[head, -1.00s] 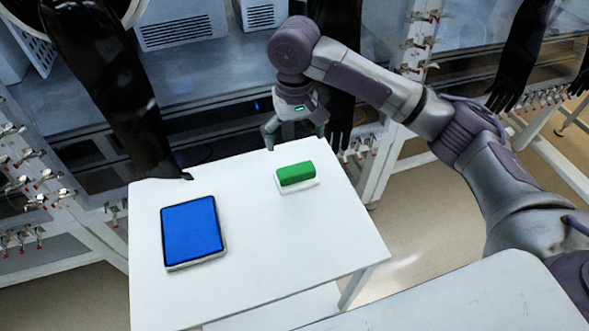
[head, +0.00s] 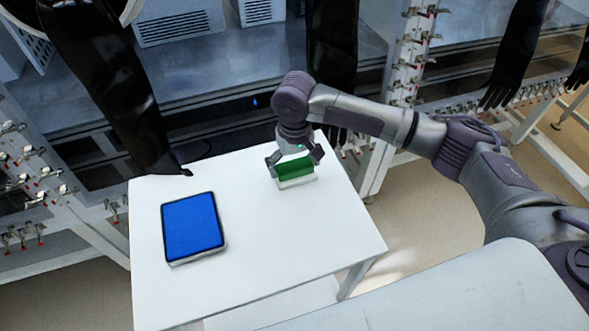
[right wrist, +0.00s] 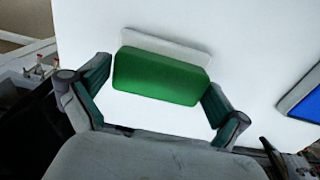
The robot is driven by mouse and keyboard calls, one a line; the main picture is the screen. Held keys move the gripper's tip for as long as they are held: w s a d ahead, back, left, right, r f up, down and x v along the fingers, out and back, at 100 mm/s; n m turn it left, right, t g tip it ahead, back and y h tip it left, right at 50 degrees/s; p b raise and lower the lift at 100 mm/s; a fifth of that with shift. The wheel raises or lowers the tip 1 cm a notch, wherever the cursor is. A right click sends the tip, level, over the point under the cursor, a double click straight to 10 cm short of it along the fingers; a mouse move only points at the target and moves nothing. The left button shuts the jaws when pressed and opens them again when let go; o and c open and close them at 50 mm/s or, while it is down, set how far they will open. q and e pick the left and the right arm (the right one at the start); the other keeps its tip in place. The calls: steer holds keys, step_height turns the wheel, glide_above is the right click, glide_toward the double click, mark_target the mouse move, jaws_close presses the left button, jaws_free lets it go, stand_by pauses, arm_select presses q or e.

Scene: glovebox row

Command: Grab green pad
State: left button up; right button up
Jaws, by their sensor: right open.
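The green pad (head: 294,169) is a small block on a thin white base (head: 297,183), near the far right part of the white table. In the right wrist view the green pad (right wrist: 160,75) lies between the two fingers, with the white base (right wrist: 165,46) showing behind it. My right gripper (head: 295,165) is open, with one finger at each end of the pad. My left gripper is not in view.
A blue pad (head: 192,226) on a light base lies on the left of the white table (head: 260,250). A black glove (head: 130,110) hangs down to the table's far left corner. Glovebox frames stand behind. The table's middle and front are clear.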

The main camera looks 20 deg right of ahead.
steer(key=c, duration=0.8)
steer(key=shift+r, duration=0.15)
